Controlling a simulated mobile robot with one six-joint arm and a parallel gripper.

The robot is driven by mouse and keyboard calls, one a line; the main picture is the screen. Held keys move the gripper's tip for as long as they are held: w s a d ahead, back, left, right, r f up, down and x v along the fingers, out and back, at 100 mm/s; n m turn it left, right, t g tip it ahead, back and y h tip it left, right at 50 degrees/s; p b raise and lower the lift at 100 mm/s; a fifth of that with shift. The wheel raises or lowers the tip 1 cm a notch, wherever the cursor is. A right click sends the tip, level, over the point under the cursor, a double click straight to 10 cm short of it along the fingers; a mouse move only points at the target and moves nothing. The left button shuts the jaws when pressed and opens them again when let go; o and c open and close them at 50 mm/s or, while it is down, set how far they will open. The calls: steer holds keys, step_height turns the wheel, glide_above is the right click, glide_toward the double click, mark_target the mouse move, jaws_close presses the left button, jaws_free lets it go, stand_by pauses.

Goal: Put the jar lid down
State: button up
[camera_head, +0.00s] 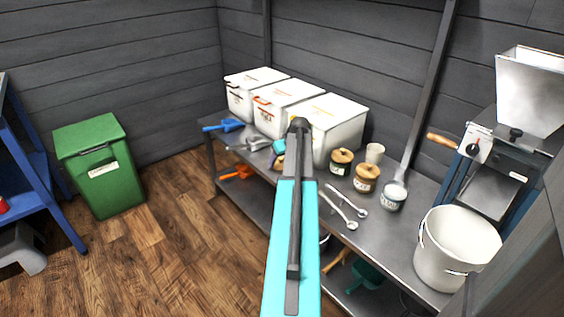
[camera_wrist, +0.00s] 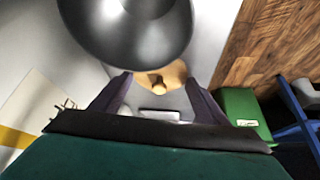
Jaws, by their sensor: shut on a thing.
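The jar lid (camera_wrist: 165,76) is a tan, wood-coloured disc with a small knob. In the wrist view it sits between the two dark fingers of my gripper (camera_wrist: 158,88), which is shut on it. In the head view a bit of the lid (camera_head: 277,162) shows beside my arm near the white boxes, above the steel table (camera_head: 320,178); my arm hides part of it. I cannot tell if it touches the table. A jar without a tan lid (camera_head: 392,197) stands on the right. Two more jars (camera_head: 366,184) (camera_head: 340,167) wear tan lids.
Three white boxes (camera_head: 338,142) line the table's back. A blue scoop (camera_head: 224,126) and a metal scoop (camera_head: 256,142) lie at its left end. Spoons (camera_head: 340,218), a cup (camera_head: 375,152), a white bucket (camera_head: 440,260) and a mill (camera_head: 500,180) occupy the right. A green bin (camera_head: 115,185) stands on the floor.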

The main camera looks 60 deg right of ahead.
steer(key=shift+f, duration=0.15)
steer(key=o, duration=1)
steer(key=p+v, duration=0.1)
steer(key=v, duration=1.1)
steer(key=shift+p, duration=0.35)
